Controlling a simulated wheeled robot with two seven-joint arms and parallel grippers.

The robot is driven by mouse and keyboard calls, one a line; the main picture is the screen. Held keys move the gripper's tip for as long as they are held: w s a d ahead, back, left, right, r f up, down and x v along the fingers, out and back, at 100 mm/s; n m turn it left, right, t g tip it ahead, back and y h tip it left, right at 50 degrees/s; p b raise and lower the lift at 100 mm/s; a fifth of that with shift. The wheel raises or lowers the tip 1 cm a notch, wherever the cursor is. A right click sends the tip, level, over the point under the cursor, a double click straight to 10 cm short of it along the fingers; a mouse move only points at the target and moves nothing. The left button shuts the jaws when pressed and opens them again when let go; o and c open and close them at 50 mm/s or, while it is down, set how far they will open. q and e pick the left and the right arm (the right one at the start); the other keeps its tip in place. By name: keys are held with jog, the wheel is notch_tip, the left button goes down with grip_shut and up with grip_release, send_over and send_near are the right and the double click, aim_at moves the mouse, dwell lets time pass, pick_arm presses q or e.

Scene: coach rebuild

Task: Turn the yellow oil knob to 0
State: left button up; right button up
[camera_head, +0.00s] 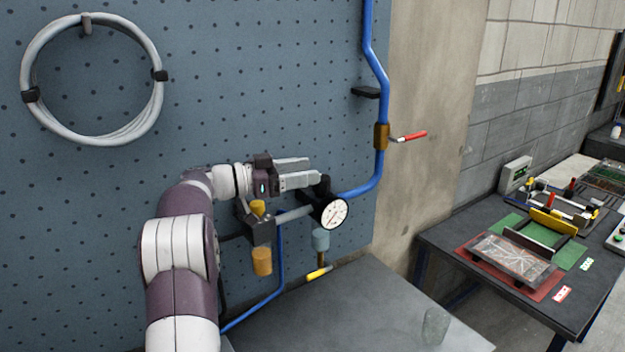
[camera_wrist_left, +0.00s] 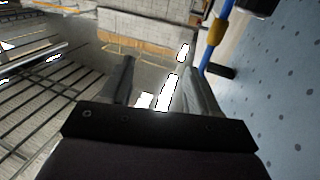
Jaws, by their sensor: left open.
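The yellow oil knob (camera_head: 258,208) sits on top of a dark block on the pegboard's air-line assembly. I cannot read its setting. An amber bowl (camera_head: 262,262) hangs below the block. My left gripper (camera_head: 312,173) is open and empty, above and to the right of the knob, pointing right. Its fingers are above the grey pipe and near the round gauge (camera_head: 333,213), apart from the knob. In the left wrist view both fingers (camera_wrist_left: 160,68) show with nothing between them, and the knob is not seen. My right gripper is not in view.
A blue pipe (camera_head: 369,187) with a brass valve (camera_head: 381,136) and red lever (camera_head: 412,136) runs at right. A yellow-handled drain valve (camera_head: 319,273) is below the gauge. A coiled hose (camera_head: 150,112) hangs at left. A grey table (camera_head: 350,315) holds a clear glass (camera_head: 436,326).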

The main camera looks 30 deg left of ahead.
pick_arm(q)
jog(key=d+r, duration=0.1)
jog(key=d, duration=0.1)
jog(key=shift+w+d+r, duration=0.2)
jog(key=shift+d+r, duration=0.1)
jog(key=shift+r, duration=0.05)
